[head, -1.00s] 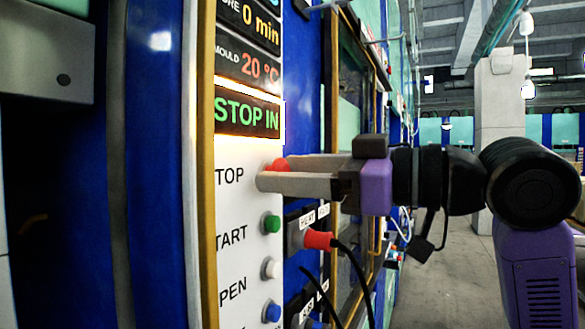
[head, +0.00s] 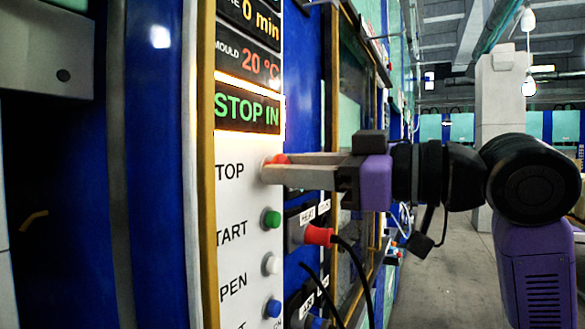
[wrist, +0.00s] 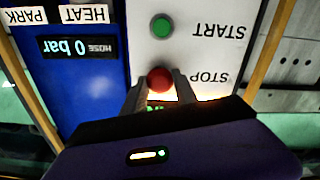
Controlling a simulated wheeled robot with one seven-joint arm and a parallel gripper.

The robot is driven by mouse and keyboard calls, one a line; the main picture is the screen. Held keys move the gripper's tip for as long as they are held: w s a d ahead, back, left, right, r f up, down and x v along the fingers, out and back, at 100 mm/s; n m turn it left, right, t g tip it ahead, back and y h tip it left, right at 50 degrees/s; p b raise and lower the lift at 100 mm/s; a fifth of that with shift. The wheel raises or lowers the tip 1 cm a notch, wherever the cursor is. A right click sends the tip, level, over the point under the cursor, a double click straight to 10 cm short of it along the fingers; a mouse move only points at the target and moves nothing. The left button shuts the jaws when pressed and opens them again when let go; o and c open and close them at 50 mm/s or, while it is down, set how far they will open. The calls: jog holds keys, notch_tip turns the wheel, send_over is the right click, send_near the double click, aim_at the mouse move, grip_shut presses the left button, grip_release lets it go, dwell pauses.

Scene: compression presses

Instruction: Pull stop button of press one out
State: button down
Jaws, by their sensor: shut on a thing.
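The red stop button (head: 277,159) sits on the white press panel, beside the lettering STOP, of which the head view shows "TOP". It also shows in the wrist view (wrist: 160,79), between the two fingertips. My gripper (head: 268,167) is shut on the button, its fingers reaching in from the right, level with it. It also shows in the wrist view (wrist: 160,84). The fingers hide part of the button in the head view. The display (head: 247,112) above the button reads STOP IN in green.
Below the stop button are a green start button (head: 271,219), a white button (head: 271,265) and a blue button (head: 272,308). A red plug (head: 318,235) with a black cable stands out right of the panel, below my gripper. Open floor lies at the right.

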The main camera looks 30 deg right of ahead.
dwell(0.8)
jog(key=shift+v, duration=0.85)
jog(key=c, duration=0.9)
grip_release()
jog(key=shift+c, duration=0.2)
jog(key=b+v, duration=0.2)
jog(key=v, duration=0.6)
jog(key=shift+r, duration=0.1)
